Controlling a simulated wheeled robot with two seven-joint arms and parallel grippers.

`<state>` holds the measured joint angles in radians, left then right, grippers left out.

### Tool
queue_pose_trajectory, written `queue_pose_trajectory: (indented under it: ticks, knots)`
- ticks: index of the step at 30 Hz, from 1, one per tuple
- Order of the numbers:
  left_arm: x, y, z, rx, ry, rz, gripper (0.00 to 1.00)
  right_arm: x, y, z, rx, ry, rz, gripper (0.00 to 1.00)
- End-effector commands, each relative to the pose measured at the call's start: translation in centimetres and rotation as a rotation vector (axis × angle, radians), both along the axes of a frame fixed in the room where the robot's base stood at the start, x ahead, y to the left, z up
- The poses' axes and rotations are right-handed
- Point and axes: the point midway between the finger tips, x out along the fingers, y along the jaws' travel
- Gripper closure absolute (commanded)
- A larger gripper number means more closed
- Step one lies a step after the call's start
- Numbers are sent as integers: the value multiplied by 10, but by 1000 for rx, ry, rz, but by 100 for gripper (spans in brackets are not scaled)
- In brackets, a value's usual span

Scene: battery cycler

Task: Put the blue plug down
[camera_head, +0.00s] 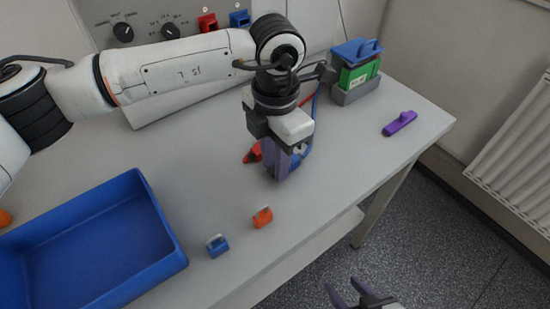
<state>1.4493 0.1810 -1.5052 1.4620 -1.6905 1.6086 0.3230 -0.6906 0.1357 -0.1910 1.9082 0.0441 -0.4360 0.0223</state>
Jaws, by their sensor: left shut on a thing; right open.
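My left gripper (282,172) points down, low over the middle of the table, with its purple-grey fingers shut on the blue plug (296,160). The plug is mostly hidden between the fingers, and I cannot tell whether it touches the table. A blue cable (313,120) runs from it up towards the back right. My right gripper (348,292) is open and empty at the bottom edge, beyond the table's front edge. The red plug (252,154) lies on the table just left of my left gripper, partly hidden.
A blue tray (165,228) stands at the front left. Small blue (217,246) and orange (262,217) pieces lie near the front edge. A green battery (359,75) with a blue top stands at the back right, near a purple object (399,124). A control panel (145,14) stands behind.

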Motion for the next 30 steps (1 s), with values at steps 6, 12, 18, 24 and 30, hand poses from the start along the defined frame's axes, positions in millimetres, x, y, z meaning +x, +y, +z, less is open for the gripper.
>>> queue_pose_trajectory:
  ticks: [6,12,18,24,30]
  knots:
    - [1,0,-3,-2,-2,0,100,4,0,2,1,-8,0,55]
    - [0,0,-7,-1,-2,0,76,4,0,-2,0,-9,1,55]
    - [0,0,-6,-2,-1,0,58,4,0,-1,0,-8,0,55]
    - [0,0,-5,-2,-1,0,58,4,0,0,0,-8,-1,55]
    - [1,-1,13,-2,-4,0,58,4,0,1,0,-8,-1,55]
